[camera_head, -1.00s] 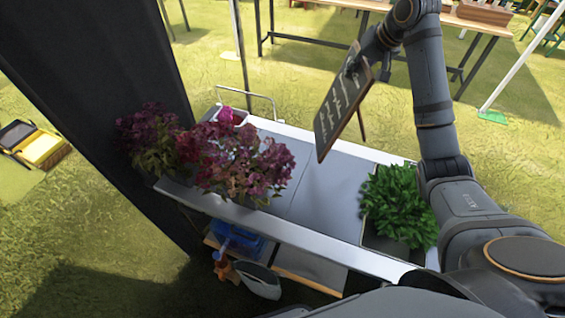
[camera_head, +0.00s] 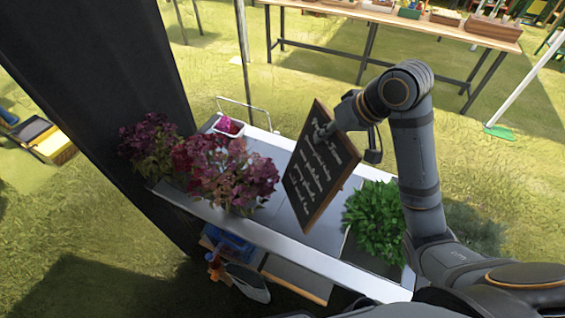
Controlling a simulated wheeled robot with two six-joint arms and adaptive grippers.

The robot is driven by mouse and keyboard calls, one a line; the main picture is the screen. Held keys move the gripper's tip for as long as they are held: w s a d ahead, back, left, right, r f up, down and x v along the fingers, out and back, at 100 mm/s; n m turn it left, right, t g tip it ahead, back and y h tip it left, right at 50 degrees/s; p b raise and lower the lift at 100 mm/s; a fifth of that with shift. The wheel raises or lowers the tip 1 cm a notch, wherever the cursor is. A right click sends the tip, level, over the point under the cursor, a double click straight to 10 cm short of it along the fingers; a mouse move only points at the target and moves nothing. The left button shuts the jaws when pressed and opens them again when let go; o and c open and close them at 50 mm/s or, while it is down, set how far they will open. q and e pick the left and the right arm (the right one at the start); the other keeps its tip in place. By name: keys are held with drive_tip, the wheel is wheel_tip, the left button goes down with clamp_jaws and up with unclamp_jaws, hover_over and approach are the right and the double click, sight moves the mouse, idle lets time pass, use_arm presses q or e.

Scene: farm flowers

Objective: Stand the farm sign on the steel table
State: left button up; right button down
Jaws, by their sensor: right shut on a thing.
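The farm sign (camera_head: 318,172) is a dark chalkboard with white writing and a wooden frame. It is tilted, over the middle of the steel table (camera_head: 322,236), between the flowers and the green plant. My right gripper (camera_head: 328,130) is shut on the sign near its top edge. Whether the sign's lower corner touches the table I cannot tell. The steel table has a pale metal top and a lower shelf. My left gripper is not in view.
Purple and pink flowers (camera_head: 225,172) fill the table's left part, with a small pink-filled pot (camera_head: 229,126) behind. A leafy green plant (camera_head: 374,220) stands to the right. Bare tabletop shows between them. A long wooden table (camera_head: 400,18) stands at the back.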

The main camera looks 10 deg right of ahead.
drive_tip(key=w+d+f, duration=0.8)
drive_tip(key=w+f, duration=0.3)
drive_tip(key=f, duration=0.2)
drive_tip(key=shift+d, duration=0.2)
drive_tip(key=shift+w, duration=0.1)
drive_tip(key=c, duration=1.8)
unclamp_jaws()
drive_tip(key=shift+f, duration=0.1)
drive_tip(key=o, duration=0.4)
